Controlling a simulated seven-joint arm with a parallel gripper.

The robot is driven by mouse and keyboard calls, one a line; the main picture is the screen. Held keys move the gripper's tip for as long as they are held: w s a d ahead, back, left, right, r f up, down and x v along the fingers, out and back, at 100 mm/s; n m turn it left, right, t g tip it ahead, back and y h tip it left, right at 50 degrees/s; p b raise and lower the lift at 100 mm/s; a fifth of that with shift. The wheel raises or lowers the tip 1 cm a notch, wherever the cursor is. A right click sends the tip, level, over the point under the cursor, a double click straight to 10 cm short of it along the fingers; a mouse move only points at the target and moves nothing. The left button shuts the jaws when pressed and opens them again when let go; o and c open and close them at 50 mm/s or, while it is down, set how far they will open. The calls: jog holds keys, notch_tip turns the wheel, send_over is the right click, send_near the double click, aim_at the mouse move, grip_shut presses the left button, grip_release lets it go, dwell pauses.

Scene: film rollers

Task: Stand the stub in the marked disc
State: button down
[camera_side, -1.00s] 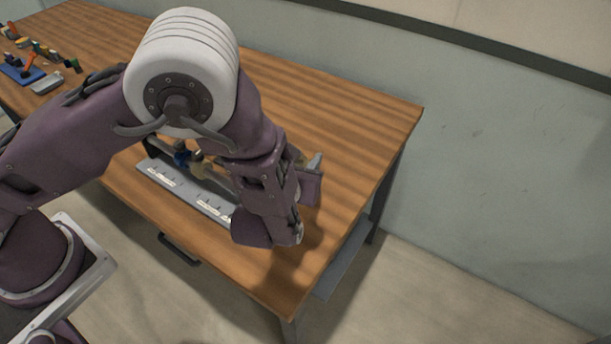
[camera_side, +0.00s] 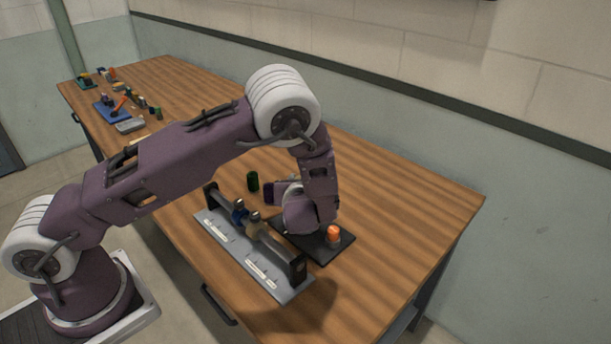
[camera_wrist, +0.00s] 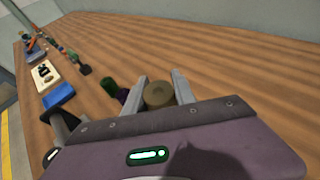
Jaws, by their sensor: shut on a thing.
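In the wrist view, my gripper (camera_wrist: 158,84) is shut on a short tan-brown cylinder (camera_wrist: 158,96), whose round end faces the camera. I take it to be the stub. In the side view, the forearm and the purple hand (camera_side: 306,212) hide the stub and most of the fingers. The hand is behind the grey rack and over or beside a dark tray. I cannot make out a marked disc in either view. I cannot tell how high the stub is above the table.
A grey rack (camera_side: 234,251) with a bar of rollers stands in front. An orange cylinder (camera_side: 333,234) is on the dark tray (camera_side: 343,244). Green (camera_side: 252,181) and purple (camera_side: 268,193) cylinders stand left of the hand. Small items lie at the far left; the right table is clear.

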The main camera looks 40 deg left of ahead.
jog(key=shift+f, duration=2.9)
jog(key=shift+f, duration=0.15)
jog(key=c, duration=0.9)
grip_release()
jog(key=shift+c, duration=0.2)
jog(key=shift+o, duration=0.2)
jog(key=o, duration=0.3)
jog(key=shift+o, duration=0.2)
